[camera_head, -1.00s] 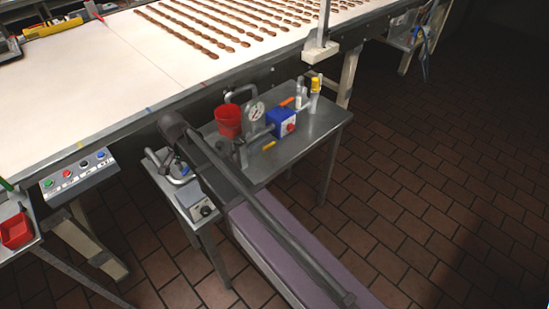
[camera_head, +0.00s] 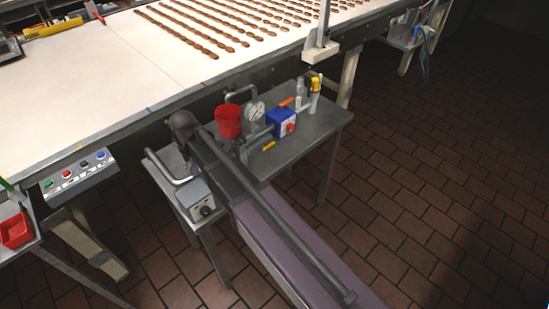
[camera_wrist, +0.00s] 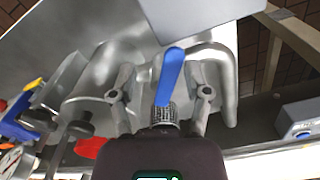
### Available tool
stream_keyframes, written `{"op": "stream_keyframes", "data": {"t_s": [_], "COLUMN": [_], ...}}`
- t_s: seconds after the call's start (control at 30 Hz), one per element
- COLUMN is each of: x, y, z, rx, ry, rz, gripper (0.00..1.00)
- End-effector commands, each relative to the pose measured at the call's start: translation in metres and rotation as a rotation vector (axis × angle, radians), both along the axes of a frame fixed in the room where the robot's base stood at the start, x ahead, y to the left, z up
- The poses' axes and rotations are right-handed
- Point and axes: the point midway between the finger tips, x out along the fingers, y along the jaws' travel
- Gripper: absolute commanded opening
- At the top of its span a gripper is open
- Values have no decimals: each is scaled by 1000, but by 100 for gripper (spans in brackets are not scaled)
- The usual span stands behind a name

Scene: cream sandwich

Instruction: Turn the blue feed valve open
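The blue feed valve handle (camera_wrist: 172,75) is a blue lever on a knurled metal stem (camera_wrist: 164,115), seen in the middle of the wrist view. It stands between the two fingers of my gripper (camera_wrist: 163,80), which are spread with a visible gap on each side of the lever. The gripper looks open and holds nothing. A bent metal pipe (camera_wrist: 227,85) lies close by the right finger. In the head view my arm covers the valve handle, and the fingers cannot be made out there.
A steel table (camera_head: 322,125) carries a red bucket (camera_head: 228,122), a gauge (camera_head: 254,112), a blue box (camera_head: 281,122) with a red knob, pipework with a yellow part (camera_head: 316,84), and a grey dial box (camera_head: 200,205). The conveyor (camera_head: 120,70) runs behind. Floor at right is clear.

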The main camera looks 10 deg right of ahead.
Motion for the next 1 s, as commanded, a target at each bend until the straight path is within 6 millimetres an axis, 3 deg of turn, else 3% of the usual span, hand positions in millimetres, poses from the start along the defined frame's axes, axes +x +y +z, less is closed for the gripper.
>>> {"op": "stream_keyframes", "data": {"t_s": [0.57,1.0], "x": [8,8], "y": [-16,-16], "z": [0,41], "rx": [-1,0], "ry": [0,0], "rz": [357,366], "gripper": [60,60]}}
